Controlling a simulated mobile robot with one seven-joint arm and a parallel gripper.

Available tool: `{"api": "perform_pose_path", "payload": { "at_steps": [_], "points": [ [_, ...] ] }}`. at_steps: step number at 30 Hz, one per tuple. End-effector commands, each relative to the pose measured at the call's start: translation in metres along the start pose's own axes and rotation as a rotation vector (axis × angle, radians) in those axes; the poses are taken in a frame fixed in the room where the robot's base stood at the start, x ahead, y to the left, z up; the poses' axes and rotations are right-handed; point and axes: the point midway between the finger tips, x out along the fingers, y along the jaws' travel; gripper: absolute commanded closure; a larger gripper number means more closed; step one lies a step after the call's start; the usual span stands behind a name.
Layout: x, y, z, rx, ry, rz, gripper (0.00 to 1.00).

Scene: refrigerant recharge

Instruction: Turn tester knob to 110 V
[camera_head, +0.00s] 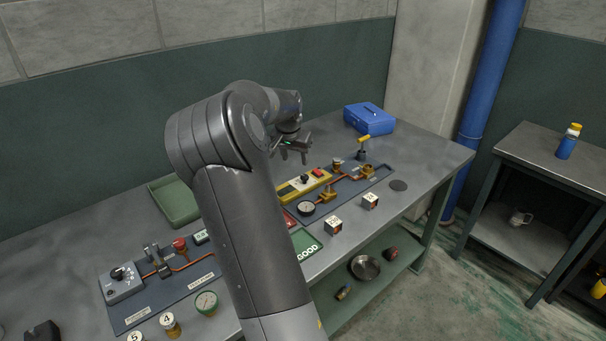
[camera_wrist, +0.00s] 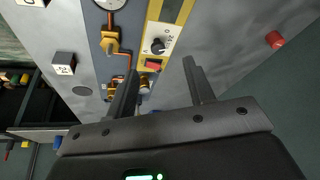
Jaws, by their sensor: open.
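A yellow-edged tester (camera_head: 291,190) lies on the blue board at the right part of the bench. Its black knob (camera_head: 304,179) and a red part show there; the knob (camera_wrist: 158,46) also shows in the wrist view, on a white face with small marks. I cannot read its setting. My gripper (camera_head: 293,155) is open and empty above the tester's far side. In the wrist view my gripper's fingers (camera_wrist: 158,72) point toward the tester, apart from the knob, with the red part (camera_wrist: 153,65) showing between them. My arm hides part of the bench.
A grey box with a black knob (camera_head: 118,272) sits on the left board. Near the tester are a gauge (camera_head: 306,208), brass valves and copper pipe. A green tray (camera_head: 174,202), a blue case (camera_head: 369,118) and numbered blocks (camera_head: 333,226) stand around. The bench's front right corner is clear.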

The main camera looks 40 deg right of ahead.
Motion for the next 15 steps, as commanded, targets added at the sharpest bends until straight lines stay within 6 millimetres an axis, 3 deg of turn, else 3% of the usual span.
{"api": "perform_pose_path", "payload": {
  "at_steps": [6, 11, 15],
  "points": [
    [0.018, 0.003, -0.02, 0.019, 0.034, 0.05, 0.51],
    [0.03, 0.005, -0.022, 0.02, 0.036, 0.055, 0.51],
    [0.054, 0.007, -0.022, 0.021, 0.035, 0.056, 0.51]
  ]
}}
